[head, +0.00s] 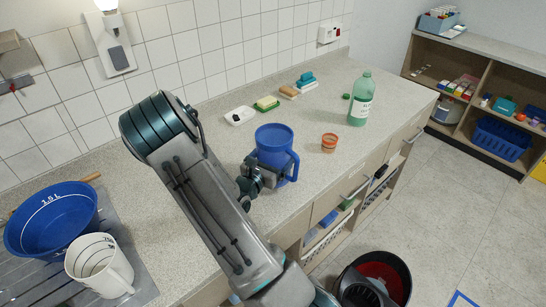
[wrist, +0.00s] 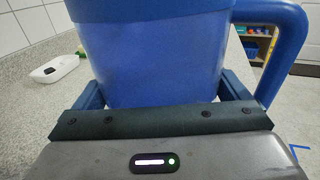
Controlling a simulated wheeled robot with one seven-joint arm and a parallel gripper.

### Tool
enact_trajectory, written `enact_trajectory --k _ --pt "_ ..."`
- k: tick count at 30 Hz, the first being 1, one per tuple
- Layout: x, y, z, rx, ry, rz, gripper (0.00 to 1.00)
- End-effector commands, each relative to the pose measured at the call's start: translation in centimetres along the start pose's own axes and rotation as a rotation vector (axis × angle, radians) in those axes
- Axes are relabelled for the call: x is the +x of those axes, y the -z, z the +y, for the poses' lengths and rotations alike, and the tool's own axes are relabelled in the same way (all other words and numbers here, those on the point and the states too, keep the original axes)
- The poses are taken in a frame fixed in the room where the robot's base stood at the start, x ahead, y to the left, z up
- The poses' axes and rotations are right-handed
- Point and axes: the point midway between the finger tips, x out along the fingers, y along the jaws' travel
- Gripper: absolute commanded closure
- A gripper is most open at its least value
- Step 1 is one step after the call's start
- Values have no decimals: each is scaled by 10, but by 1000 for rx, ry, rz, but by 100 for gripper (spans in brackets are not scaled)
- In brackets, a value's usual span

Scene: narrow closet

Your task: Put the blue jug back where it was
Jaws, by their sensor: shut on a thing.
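The blue jug (head: 275,146) is upright at the front part of the grey counter (head: 210,122), its handle pointing right and toward the front edge. My gripper (head: 262,176) is shut on the jug's lower body from the front left. In the wrist view the jug (wrist: 152,60) fills the space between the fingers of my gripper (wrist: 160,95), with the handle at the right. The jug's base is hidden by the gripper, so I cannot tell whether it touches the counter.
A small orange cup (head: 329,142) and a green bottle (head: 361,100) stand right of the jug. A white dish (head: 240,116), a yellow-green sponge (head: 267,103) and other sponges lie behind. A blue bowl (head: 50,222) and a white measuring jug (head: 99,264) are at left. A dark bucket (head: 372,280) stands below.

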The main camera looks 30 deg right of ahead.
Motion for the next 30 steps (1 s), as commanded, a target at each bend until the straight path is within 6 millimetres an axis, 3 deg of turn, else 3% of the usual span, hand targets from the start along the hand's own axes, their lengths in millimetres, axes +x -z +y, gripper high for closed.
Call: enact_trajectory --k 13,14,24,30 --pt "1 5 0 2 1 -3 75" --pt "0 5 0 1 0 0 0" --pt "-1 0 0 1 -1 0 0" --pt "-39 4 2 3 -5 1 0"
